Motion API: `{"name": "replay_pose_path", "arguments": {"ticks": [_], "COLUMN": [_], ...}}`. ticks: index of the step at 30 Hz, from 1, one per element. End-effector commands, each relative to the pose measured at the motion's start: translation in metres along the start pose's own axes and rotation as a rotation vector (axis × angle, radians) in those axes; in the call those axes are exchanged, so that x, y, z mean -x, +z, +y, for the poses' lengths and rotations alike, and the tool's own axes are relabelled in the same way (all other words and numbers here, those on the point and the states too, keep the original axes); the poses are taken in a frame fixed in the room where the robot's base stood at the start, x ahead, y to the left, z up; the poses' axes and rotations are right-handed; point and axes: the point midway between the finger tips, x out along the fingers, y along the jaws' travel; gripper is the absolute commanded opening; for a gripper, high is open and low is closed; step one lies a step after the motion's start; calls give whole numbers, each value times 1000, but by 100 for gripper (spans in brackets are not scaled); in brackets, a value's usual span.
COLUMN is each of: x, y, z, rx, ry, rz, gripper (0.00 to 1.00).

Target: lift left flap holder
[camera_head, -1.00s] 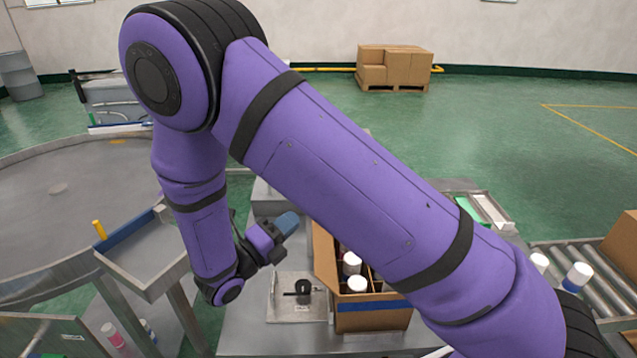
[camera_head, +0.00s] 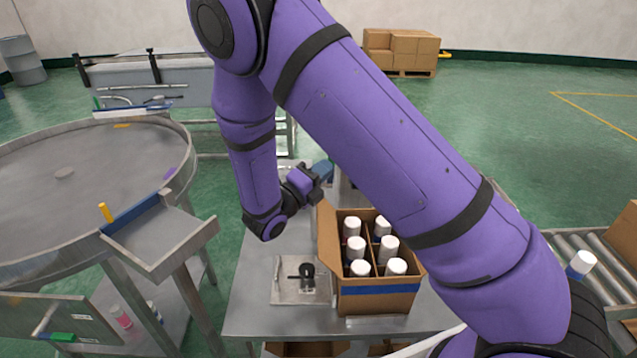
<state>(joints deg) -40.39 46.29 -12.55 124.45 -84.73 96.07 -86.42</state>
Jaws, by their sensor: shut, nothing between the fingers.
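A metal plate with a black knob and a thin black rod, which looks like the left flap holder (camera_head: 301,290), lies flat on the steel table just left of the open carton (camera_head: 378,302). The carton's left flap (camera_head: 327,238) stands up. Several white-capped bottles (camera_head: 361,267) stand inside the carton between dividers. My gripper (camera_head: 324,170), with blue fingers, is shut and empty. In the picture it is above and beyond the left flap, apart from the plate. The carton's right rear part is hidden behind my purple arm.
A round steel turntable (camera_head: 65,215) with a chute (camera_head: 160,240) stands at the left. The steel table (camera_head: 255,300) is bare left of the plate. A roller conveyor (camera_head: 600,290) with a white-capped bottle (camera_head: 580,264) is at the right.

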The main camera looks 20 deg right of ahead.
Motion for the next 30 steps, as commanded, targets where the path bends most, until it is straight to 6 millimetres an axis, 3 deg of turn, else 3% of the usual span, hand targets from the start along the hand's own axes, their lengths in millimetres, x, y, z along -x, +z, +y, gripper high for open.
{"name": "replay_pose_path", "arguments": {"ticks": [30], "x": [-13], "y": [13], "z": [-3], "rx": [57], "ry": [58], "rz": [1], "gripper": [0]}}
